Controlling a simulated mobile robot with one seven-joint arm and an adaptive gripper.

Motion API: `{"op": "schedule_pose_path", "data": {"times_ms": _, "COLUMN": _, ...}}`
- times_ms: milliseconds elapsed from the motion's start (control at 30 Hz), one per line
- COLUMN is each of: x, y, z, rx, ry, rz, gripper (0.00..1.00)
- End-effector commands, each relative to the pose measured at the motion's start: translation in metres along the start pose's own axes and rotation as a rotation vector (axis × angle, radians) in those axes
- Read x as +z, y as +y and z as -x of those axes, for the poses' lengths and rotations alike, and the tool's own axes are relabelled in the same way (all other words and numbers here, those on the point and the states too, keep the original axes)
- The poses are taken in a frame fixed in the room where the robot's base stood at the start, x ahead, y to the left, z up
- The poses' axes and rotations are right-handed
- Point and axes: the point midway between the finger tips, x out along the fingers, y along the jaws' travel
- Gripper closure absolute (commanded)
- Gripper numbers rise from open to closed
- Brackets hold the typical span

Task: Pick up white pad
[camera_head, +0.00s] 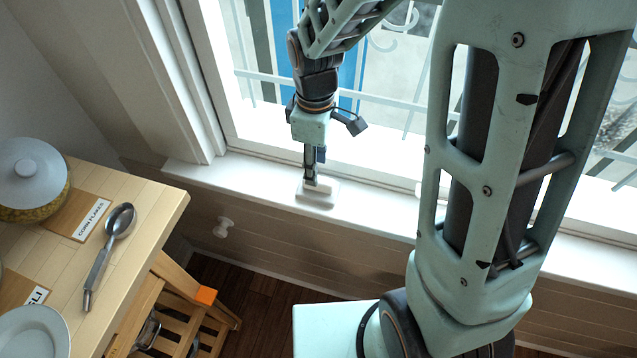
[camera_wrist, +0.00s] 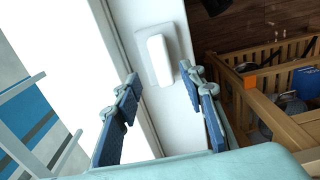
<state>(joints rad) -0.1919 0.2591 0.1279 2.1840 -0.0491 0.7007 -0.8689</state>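The white pad (camera_head: 325,198) lies on the white window sill, just under my gripper (camera_head: 311,181) in the head view. In the wrist view, it shows as a pale flat square with a rounded white block (camera_wrist: 158,60) on top. My gripper (camera_wrist: 163,82) is open there, with its two blue-padded fingers well apart and nothing between them. The pad lies beyond the fingertips, roughly in line with the gap. In the head view the fingers hide part of the pad, and I cannot tell whether they touch it.
The window sill (camera_head: 375,205) runs narrow along the bright window. A wooden table (camera_head: 150,215) at left holds a spoon (camera_head: 107,250), a lidded jar (camera_head: 32,180) and a white plate (camera_head: 35,332). A wooden rack (camera_wrist: 258,98) stands below the sill.

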Motion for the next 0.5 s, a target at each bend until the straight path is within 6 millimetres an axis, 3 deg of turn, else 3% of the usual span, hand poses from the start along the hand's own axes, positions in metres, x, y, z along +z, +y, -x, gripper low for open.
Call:
{"op": "schedule_pose_path", "data": {"times_ms": 300, "x": 0.007, "y": -0.005, "z": -0.043, "rx": -0.002, "ry": -0.003, "rz": 0.001, "gripper": 0.62}}
{"op": "schedule_pose_path", "data": {"times_ms": 500, "x": 0.006, "y": -0.005, "z": -0.051, "rx": 0.001, "ry": -0.001, "rz": 0.001, "gripper": 0.62}}
